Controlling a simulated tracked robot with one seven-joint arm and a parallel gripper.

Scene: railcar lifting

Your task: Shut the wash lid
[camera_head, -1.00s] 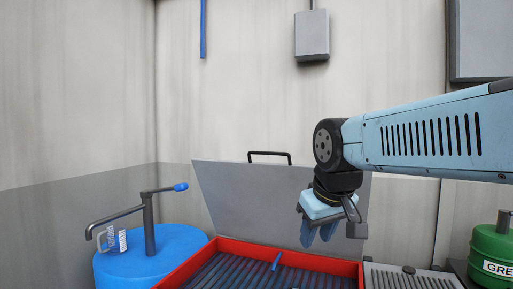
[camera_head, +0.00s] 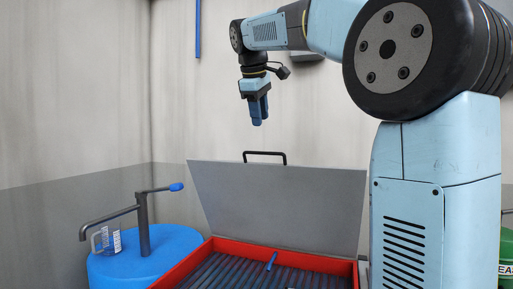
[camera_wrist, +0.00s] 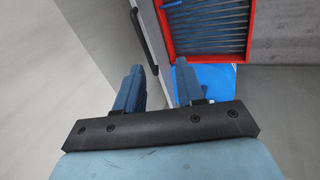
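The grey wash lid (camera_head: 280,205) stands open, leaning up at the back of the red wash basin (camera_head: 357,272). A black bar handle (camera_head: 265,153) sits on its top edge. My gripper (camera_head: 259,121) hangs pointing down above the lid's top edge, apart from the handle. In the wrist view my gripper (camera_wrist: 158,82) has its two blue fingers spread with nothing between them. The handle (camera_wrist: 144,38) shows just beyond the left finger, and the basin's red rim (camera_wrist: 164,28) lies to its right. A blue tool (camera_head: 272,260) lies on the basin's dark ribbed grate.
A blue drum (camera_head: 150,268) with a pump (camera_head: 144,225) and a clear jug (camera_head: 110,240) stands left of the basin. A green container (camera_head: 506,250) is partly visible at right. A grey box on the wall is partly behind my arm.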

